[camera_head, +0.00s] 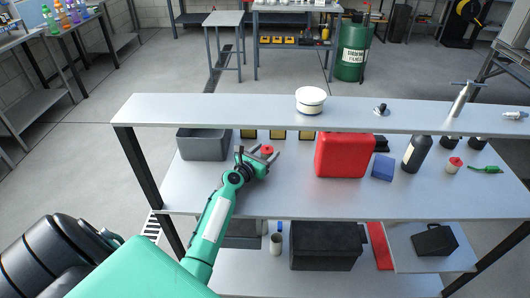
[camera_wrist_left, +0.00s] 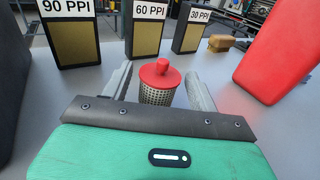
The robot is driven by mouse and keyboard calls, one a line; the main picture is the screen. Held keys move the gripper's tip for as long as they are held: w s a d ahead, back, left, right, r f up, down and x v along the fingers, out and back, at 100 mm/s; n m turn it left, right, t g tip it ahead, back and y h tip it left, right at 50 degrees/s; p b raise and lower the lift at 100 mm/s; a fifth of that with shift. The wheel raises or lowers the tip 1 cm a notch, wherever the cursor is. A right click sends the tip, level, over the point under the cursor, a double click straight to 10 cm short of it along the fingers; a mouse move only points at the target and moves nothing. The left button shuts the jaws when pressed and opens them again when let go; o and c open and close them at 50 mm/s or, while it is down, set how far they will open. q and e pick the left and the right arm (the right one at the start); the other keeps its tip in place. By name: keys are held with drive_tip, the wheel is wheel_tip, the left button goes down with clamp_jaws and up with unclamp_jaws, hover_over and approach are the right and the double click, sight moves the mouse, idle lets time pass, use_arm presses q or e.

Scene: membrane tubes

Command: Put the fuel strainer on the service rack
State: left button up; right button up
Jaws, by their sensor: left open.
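The fuel strainer, a perforated metal cylinder with a red cap (camera_wrist_left: 160,80), stands upright between the fingers of my left gripper (camera_wrist_left: 159,72) in the wrist view. Its red cap also shows in the head view (camera_head: 267,149) on the grey worktop. My left gripper (camera_head: 259,155) is open, with one finger on each side of the strainer; I cannot tell whether either touches it. The lower part of the strainer is hidden by the gripper body. A raised grey shelf (camera_head: 230,108) runs above the worktop; I cannot tell which structure is the service rack. My right gripper is not in view.
Blocks marked 90 PPI (camera_wrist_left: 72,38), 60 PPI (camera_wrist_left: 148,30) and 30 PPI (camera_wrist_left: 193,32) stand behind the strainer. A red canister (camera_head: 343,155) is to its right, a grey bin (camera_head: 203,146) to its left. A white round tub (camera_head: 310,99) sits on the raised shelf.

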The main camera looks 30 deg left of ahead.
use_arm(q)
drive_tip(key=shift+s+f, duration=0.3)
drive_tip(key=shift+s, duration=0.35)
drive_tip(key=s, duration=0.3)
drive_tip(key=s+r, duration=0.1)
drive_tip(key=s, duration=0.6)
drive_tip(key=shift+r, duration=0.25)
drive_tip(key=shift+s+r, duration=0.1)
drive_tip(key=shift+s, duration=0.25)
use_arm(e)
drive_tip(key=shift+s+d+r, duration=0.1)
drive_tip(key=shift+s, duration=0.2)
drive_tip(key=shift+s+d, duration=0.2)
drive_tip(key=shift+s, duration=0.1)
